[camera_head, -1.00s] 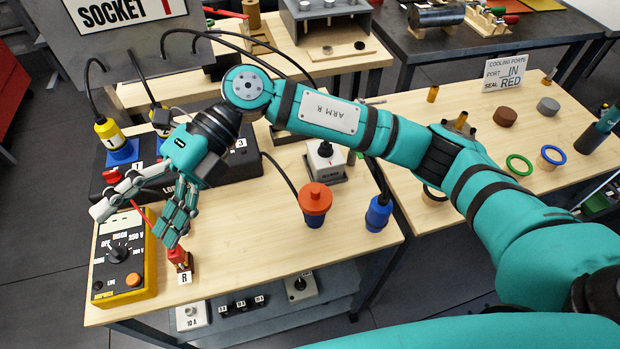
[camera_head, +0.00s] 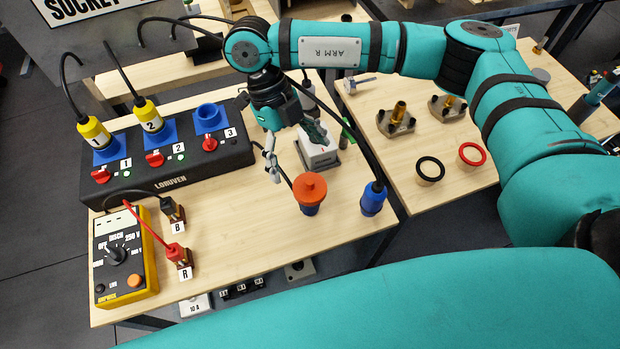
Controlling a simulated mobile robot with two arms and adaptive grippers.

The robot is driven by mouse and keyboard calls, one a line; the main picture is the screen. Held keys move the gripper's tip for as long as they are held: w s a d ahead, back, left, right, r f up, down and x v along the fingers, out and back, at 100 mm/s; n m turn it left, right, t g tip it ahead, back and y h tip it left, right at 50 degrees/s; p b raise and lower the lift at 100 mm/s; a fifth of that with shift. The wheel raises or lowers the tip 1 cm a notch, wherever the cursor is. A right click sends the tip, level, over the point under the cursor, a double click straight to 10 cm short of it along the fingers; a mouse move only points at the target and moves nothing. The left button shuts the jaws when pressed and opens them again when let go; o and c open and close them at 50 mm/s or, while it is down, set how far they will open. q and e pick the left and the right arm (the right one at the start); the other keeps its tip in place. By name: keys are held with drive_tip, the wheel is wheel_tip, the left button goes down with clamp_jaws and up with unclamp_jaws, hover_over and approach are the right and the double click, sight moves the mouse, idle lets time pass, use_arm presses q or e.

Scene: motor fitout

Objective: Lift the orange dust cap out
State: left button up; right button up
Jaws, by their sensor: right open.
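The orange dust cap (camera_head: 309,187) sits upright on a blue socket body (camera_head: 309,210) near the front right of the wooden table. Only the lower part of the blue body shows beneath the cap's wide rim. My right gripper (camera_head: 293,160) hangs from the arm above, just behind and slightly left of the cap. Its fingers are spread, with nothing between them, and it looks apart from the cap. My left gripper is not in view.
A blue connector (camera_head: 373,200) on a black cable stands right of the cap. A white-topped box (camera_head: 318,152) is close behind the gripper. The black socket block (camera_head: 160,187) and yellow tester (camera_head: 123,258) are left.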

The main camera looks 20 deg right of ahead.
sight(308, 179)
drive_tip(key=x, duration=0.2)
drive_tip(key=shift+s+f+p, duration=0.15)
drive_tip(key=shift+f+p, duration=0.1)
drive_tip(key=shift+p, duration=0.05)
drive_tip(key=shift+s+d+f+p, duration=0.1)
drive_tip(key=shift+f+p, duration=0.1)
drive_tip(key=shift+p, duration=0.15)
drive_tip(key=p+x, duration=0.2)
drive_tip(key=x, duration=0.1)
drive_tip(key=shift+s+d+f, duration=0.2)
drive_tip(key=shift+f, duration=0.05)
drive_tip(key=shift+s+d+f, duration=0.1)
drive_tip(key=shift+s+f, duration=0.05)
drive_tip(key=shift+f, duration=0.35)
drive_tip(key=shift+c, duration=1.2)
drive_tip(key=c, duration=0.8)
